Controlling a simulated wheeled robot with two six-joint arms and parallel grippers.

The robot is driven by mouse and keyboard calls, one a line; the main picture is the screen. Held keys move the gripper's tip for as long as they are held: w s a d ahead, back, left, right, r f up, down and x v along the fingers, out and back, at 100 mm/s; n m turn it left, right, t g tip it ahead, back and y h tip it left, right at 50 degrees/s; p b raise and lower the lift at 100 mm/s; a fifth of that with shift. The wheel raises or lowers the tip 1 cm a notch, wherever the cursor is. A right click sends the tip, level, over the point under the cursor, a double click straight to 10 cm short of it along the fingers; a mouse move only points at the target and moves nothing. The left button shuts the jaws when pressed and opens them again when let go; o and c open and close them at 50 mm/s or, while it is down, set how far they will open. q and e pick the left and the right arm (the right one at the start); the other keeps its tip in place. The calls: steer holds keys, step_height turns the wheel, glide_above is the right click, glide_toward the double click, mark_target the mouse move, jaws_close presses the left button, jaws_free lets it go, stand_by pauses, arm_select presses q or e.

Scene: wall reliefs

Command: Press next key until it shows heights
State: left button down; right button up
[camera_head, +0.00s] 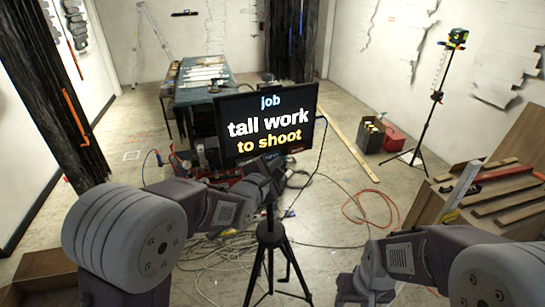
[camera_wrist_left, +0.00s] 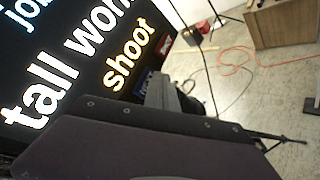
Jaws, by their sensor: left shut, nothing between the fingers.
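A black screen (camera_head: 268,121) on a tripod shows "job" in blue, "tall work" in white and "to shoot" in yellow. The same screen (camera_wrist_left: 75,65) fills the upper left of the left wrist view, tilted. Along its lower edge that view shows a red key (camera_wrist_left: 165,43) and a blue key (camera_wrist_left: 143,79); their labels are too small to read. My left gripper (camera_head: 274,168) is shut and empty at the screen's lower edge. In the wrist view its fingers (camera_wrist_left: 167,93) are close to the blue key and partly cover that edge; contact cannot be told. My right gripper is not in view.
The tripod (camera_head: 270,238) stands between my arms, with cables (camera_head: 215,255) on the floor around it. A work table (camera_head: 205,82) is behind the screen. A wooden crate (camera_head: 490,205) is at the right, and a laser level on a tripod (camera_head: 430,110) stands farther back.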

arm_select(q)
steer(key=shift+w+a, duration=0.1)
stand_by(0.7)
steer(key=shift+w+a, duration=0.1)
steer(key=shift+w, duration=0.15)
steer(key=shift+w+a, duration=0.2)
steer(key=shift+w, duration=0.2)
stand_by(0.8)
steer(key=shift+s, duration=0.15)
steer(key=shift+s+d+b, duration=0.35)
steer(key=shift+s+b, duration=0.2)
steer(key=shift+s, duration=0.05)
steer(key=shift+s, duration=0.1)
steer(key=shift+s+d+b, duration=0.3)
steer(key=shift+s+d, duration=0.05)
steer(key=shift+s, duration=0.35)
steer(key=shift+s+d+b, duration=0.25)
steer(key=shift+s+d, duration=0.15)
steer(key=shift+s, duration=0.35)
steer(key=shift+s+d+b, duration=0.3)
steer(key=shift+s+d, duration=0.05)
steer(key=shift+s, duration=0.35)
